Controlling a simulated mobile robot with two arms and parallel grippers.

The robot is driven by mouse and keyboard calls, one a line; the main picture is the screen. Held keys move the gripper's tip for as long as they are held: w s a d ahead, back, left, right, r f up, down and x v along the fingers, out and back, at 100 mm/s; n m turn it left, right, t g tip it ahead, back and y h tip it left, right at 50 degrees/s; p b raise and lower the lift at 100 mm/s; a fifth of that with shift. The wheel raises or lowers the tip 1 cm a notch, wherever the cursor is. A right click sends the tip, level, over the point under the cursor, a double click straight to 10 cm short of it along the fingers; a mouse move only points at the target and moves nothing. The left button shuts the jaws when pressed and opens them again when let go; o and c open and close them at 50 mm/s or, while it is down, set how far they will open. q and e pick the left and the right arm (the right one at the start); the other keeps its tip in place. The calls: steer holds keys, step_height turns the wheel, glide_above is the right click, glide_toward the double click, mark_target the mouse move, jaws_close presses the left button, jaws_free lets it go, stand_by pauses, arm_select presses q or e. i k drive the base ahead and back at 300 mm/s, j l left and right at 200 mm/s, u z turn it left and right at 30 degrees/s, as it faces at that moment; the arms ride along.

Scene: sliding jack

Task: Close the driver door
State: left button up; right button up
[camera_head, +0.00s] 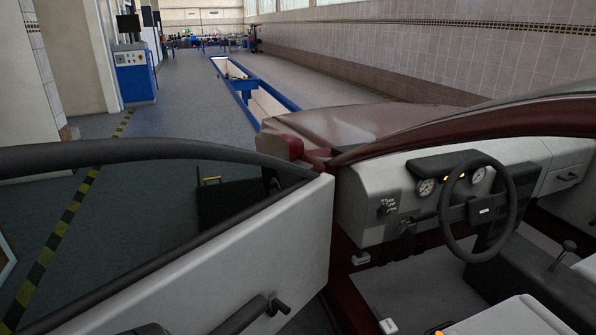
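The driver door (240,245) stands wide open on the left of the car. Its pale grey inner panel faces me, with a dark window frame (120,152) above it. A dark pull handle (240,317) and a window crank (278,305) are on the panel near the bottom edge. The door meets the dark red car body (345,285) at its front edge, left of the dashboard (375,205). A small dark shape at the bottom edge, on the door's lower left, is cut off and I cannot tell what it is. Neither gripper can be made out.
The steering wheel (490,205), gear lever (562,255) and seat (510,318) are inside the car on the right. A blue-edged pit (250,90) and a blue cabinet (135,75) are farther off. Yellow-black floor tape (60,225) runs beyond the door.

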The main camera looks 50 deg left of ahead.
mark_target(222, 281)
steer(key=u, duration=2.4)
steer(key=j+z, duration=0.1)
steer(key=j, duration=0.25)
steer(key=k+j+z, duration=0.1)
steer(key=j, duration=0.2)
